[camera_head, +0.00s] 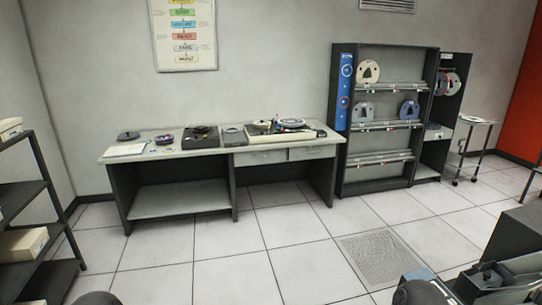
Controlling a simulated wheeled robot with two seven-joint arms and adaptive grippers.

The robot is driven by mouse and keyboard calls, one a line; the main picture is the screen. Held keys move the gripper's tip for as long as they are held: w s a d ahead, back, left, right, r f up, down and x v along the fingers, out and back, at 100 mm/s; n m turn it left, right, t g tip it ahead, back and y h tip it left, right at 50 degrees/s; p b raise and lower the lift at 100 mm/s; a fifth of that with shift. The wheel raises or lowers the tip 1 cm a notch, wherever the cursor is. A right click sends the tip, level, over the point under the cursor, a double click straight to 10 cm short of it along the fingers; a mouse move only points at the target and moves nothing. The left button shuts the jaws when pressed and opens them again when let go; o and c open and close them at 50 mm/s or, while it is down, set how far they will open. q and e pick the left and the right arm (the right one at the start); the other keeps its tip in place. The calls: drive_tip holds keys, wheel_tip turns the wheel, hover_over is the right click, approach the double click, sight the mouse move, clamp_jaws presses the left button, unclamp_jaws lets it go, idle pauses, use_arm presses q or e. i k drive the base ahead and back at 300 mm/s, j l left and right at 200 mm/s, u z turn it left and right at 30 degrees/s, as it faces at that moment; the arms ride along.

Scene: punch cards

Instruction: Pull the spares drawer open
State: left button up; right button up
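A grey desk (178,150) stands against the back wall. Two drawer fronts show under the right half of its top, a left drawer (261,157) and a right drawer (312,152). Both look shut, flush with the desk front. Any labels on them are too small to read, so I cannot tell which is the spares drawer. The desk is well ahead of me, across the tiled floor. Neither of my grippers shows; only dark rounded parts, probably of my arms, appear at the bottom edge.
Tape reels and devices lie on the desktop. A dark reel rack (383,132) stands right of the desk, with a small wheeled cart (475,140) farther right. Dark shelves (38,215) fill the left edge. Machinery (500,278) occupies the bottom right. The middle floor (240,245) is clear.

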sight(305, 152)
drive_tip(key=i, duration=4.1)
drive_tip(key=i+z, duration=0.15)
drive_tip(key=i, duration=0.35)
drive_tip(key=i+j+z, duration=0.1)
drive_tip(key=i, duration=0.35)
drive_tip(key=i+j+z, duration=0.15)
drive_tip(key=i, duration=0.3)
